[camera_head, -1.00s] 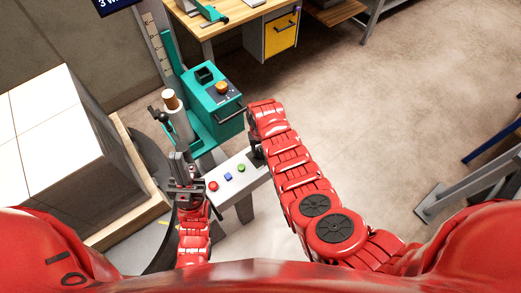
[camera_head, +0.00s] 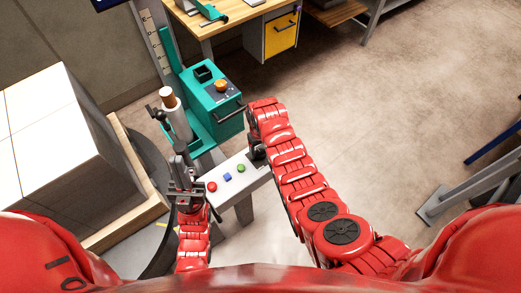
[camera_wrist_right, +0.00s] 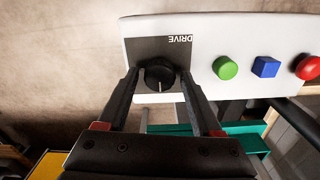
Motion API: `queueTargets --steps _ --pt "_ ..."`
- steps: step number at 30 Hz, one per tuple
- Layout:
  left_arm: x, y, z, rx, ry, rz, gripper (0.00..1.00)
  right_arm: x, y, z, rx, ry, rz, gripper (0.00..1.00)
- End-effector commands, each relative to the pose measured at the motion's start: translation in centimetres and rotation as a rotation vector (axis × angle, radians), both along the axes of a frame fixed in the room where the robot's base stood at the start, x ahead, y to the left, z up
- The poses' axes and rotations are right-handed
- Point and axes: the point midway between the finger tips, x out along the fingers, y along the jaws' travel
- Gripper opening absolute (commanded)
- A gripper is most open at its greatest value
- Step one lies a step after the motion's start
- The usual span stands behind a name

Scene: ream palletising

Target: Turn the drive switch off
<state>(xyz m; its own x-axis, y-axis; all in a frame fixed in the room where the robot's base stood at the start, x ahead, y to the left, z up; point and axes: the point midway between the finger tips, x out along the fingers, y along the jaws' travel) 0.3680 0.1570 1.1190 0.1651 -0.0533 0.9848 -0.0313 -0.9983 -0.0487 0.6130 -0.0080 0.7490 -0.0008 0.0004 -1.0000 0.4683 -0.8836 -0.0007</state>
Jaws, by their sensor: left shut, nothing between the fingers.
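The drive switch (camera_wrist_right: 159,74) is a round black knob on a dark plate marked DRIVE, at one end of the white control panel (camera_wrist_right: 210,40). Its pale pointer line points down in the right wrist view. My right gripper (camera_wrist_right: 160,76) has one finger on each side of the knob, with a narrow gap showing; it is open around it. In the head view my right gripper (camera_head: 258,155) is at the panel's right end, and the knob is mostly hidden. My left gripper (camera_head: 184,187) is shut and empty beside the panel's left end.
A green button (camera_wrist_right: 225,68), a blue button (camera_wrist_right: 265,67) and a red button (camera_wrist_right: 307,68) sit on the panel. A teal machine (camera_head: 212,105) stands behind it. A pallet (camera_head: 140,205) with white ream stacks is at left. Open floor (camera_head: 360,110) lies to the right.

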Motion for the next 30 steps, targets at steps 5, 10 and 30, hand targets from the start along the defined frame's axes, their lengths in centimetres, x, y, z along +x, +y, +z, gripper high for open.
queueTargets --steps 5,10,30 --pt "0.0 0.0 0.0 0.000 0.000 0.000 0.00 0.0 0.0 0.0 0.000 -0.001 -0.001 0.80" --pt "0.0 0.0 0.0 0.000 0.000 0.000 0.00 0.0 0.0 0.0 0.000 0.000 -0.001 0.80" --pt "0.0 0.0 1.0 0.000 0.000 0.000 0.00 0.0 0.0 11.6 -0.001 -0.002 0.000 0.80"
